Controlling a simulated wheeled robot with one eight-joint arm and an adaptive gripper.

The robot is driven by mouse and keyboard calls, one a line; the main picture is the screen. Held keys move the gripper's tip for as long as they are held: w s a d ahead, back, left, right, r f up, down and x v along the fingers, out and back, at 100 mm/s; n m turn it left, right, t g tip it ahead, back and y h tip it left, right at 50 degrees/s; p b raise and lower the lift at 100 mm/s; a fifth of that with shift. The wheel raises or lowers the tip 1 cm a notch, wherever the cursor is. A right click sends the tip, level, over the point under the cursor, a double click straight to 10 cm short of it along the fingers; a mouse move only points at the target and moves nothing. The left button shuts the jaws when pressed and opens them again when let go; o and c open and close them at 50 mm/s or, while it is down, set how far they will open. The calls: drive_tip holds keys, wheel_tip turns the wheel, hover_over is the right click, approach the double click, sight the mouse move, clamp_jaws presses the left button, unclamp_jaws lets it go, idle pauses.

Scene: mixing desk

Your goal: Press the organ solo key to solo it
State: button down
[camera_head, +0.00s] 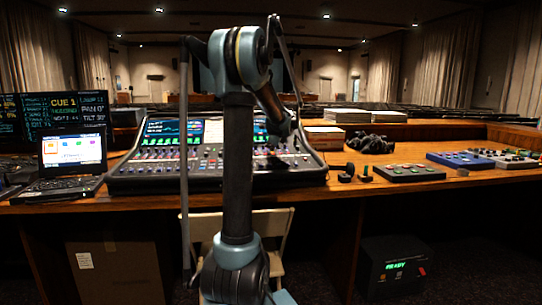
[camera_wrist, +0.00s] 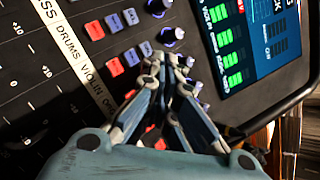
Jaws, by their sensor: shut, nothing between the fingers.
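The mixing desk (camera_head: 215,172) stands on the wooden table in the head view, partly hidden by my arm. In the wrist view a white label strip (camera_wrist: 66,50) reads DRUMS, VIOLIN and the start of a further word, probably ORGAN. Beside the strip lie rows of small red keys (camera_wrist: 113,67) and blue-white keys (camera_wrist: 146,48), with purple knobs (camera_wrist: 170,36). My gripper (camera_wrist: 165,62) is shut and empty, its fingertips close over the key area past the violin row. It hides the organ row's keys; I cannot tell whether the fingers touch the panel.
A laptop (camera_head: 71,152) sits left of the desk. Headphones (camera_head: 370,143), a grey button box (camera_head: 409,172) and a blue box (camera_head: 460,160) lie to the right. The desk's lit screen (camera_wrist: 248,37) rises beside the keys. A chair (camera_head: 272,222) stands below the table's front.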

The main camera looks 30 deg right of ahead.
sight(271, 154)
drive_tip(key=shift+s+r, duration=0.1)
drive_tip(key=shift+r, duration=0.55)
drive_tip(key=shift+s+a+r, duration=0.1)
drive_tip(key=shift+s+r, duration=0.05)
drive_tip(key=shift+r, duration=1.1)
drive_tip(key=shift+s+r, duration=0.1)
drive_tip(key=shift+r, duration=1.1)
